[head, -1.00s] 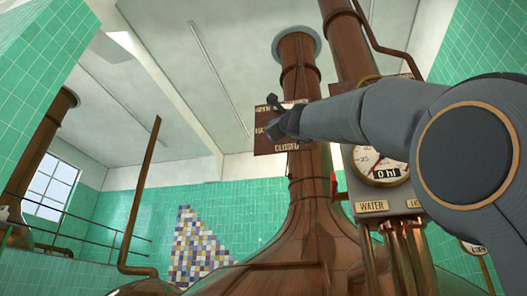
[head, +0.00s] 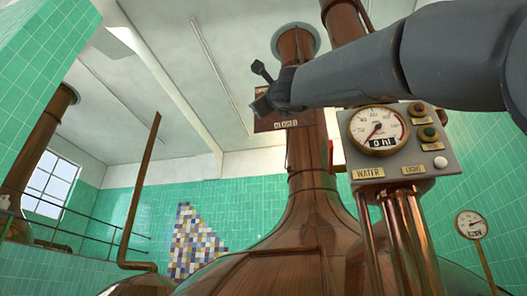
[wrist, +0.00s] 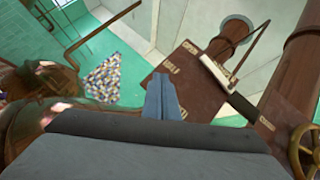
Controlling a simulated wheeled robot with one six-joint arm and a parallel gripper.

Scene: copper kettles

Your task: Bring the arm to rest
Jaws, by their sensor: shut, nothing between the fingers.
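My gripper (head: 259,104) is raised in the upper middle of the head view, in front of the brown sign (head: 292,123) and the copper chimney pipe. My grey arm reaches to it from the upper right edge. In the wrist view the fingers of my gripper (wrist: 163,97) are together, with nothing between them. The brown sign (wrist: 181,88) shows behind and to the right of the fingertips there. In the head view my gripper and forearm hide most of the sign, leaving the word CLOSED in sight.
A large copper kettle (head: 310,235) fills the lower middle. A panel (head: 427,160) with a gauge (head: 377,130) and buttons stands right, below my arm. A brass handwheel (wrist: 306,148) shows at the wrist view's right edge. A thin copper pipe (head: 137,200) rises at left.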

